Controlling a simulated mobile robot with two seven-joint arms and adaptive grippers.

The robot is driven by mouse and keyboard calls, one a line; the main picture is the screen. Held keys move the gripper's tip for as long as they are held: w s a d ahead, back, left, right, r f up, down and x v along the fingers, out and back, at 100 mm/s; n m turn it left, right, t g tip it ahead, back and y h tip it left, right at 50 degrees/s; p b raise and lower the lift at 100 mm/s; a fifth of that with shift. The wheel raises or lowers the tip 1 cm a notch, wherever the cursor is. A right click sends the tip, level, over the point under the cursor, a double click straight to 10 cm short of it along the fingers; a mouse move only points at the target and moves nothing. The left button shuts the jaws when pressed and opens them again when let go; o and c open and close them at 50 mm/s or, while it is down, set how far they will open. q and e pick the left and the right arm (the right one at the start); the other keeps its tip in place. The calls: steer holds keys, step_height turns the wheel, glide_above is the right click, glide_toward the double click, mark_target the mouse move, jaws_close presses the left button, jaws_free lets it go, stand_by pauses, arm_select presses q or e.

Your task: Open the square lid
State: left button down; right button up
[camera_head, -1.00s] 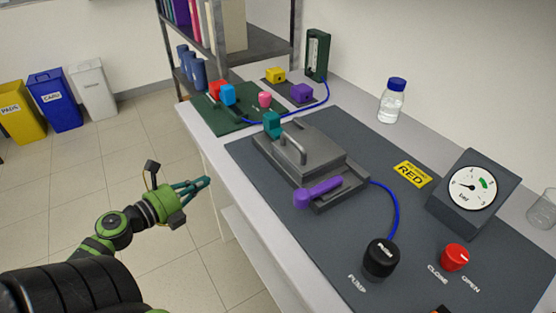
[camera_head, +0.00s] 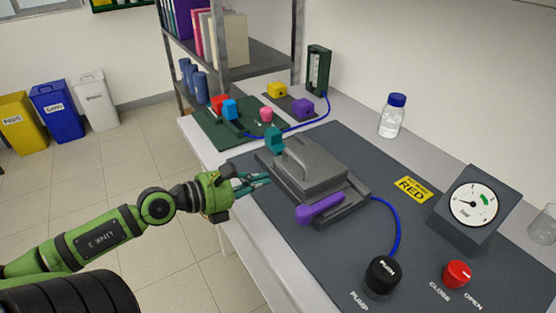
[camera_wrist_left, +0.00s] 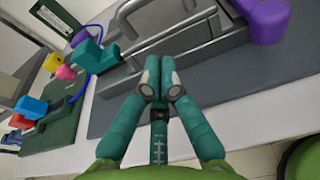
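The grey square lid (camera_head: 325,172) lies flat and closed on its grey base (camera_head: 345,213) on the dark mat. A grey bar handle (camera_head: 297,158) arches over the lid. A teal clamp piece (camera_head: 274,140) stands at the lid's far left corner, and a purple lever (camera_head: 318,208) lies along its near side. In the left wrist view, the lid's side (camera_wrist_left: 205,42), teal piece (camera_wrist_left: 88,52) and purple lever (camera_wrist_left: 265,18) show ahead. My left gripper (camera_head: 268,179) is beside the lid's left edge, empty, with its teal fingertips (camera_wrist_left: 160,78) together. My right gripper is not in view.
A pressure gauge (camera_head: 472,205), a black pump knob (camera_head: 382,277) and a red valve knob (camera_head: 457,273) stand right of the rig. A blue hose (camera_head: 397,225) runs from the base. Coloured blocks sit on a green board (camera_head: 210,128) behind. A bottle (camera_head: 392,118) stands at the back.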

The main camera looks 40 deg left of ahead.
arm_select(q)
steer(key=w+p, duration=0.1)
steer(key=w+d+r+p, duration=0.1)
steer(key=shift+w+r, duration=0.1)
steer(key=shift+w, duration=0.3)
steer(key=shift+w+d+r+p, duration=0.25)
steer(key=shift+w+p, duration=0.1)
steer(key=shift+w, duration=0.1)
steer(key=shift+w+d+r+p, duration=0.1)
steer(key=shift+w+d+p, duration=0.15)
steer(key=shift+w+p, duration=0.15)
